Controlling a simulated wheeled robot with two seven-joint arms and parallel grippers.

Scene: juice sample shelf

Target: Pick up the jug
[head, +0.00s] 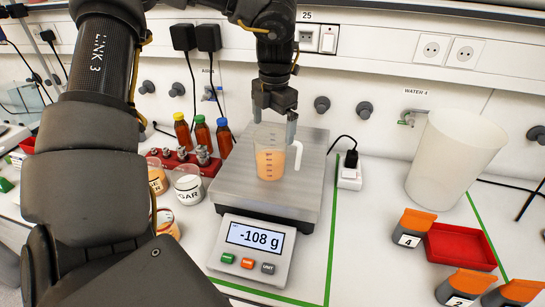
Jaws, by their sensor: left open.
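The jug (270,163) is a clear measuring jug with a white handle on its right and pale orange liquid inside. It stands upright on the metal plate of the scale (225,188), whose display reads -108 g. My left gripper (274,128) is directly above the jug, pointing down. Its fingers are open, with their tips at about the height of the jug's rim; I cannot tell whether they touch it. My right gripper is not in view.
Brown bottles (201,133) with coloured caps, a red weight rack (200,162) and a sugar container (189,187) stand left of the scale. A large white container (452,160), a red tray (460,247) and orange-topped boxes (411,230) are at right.

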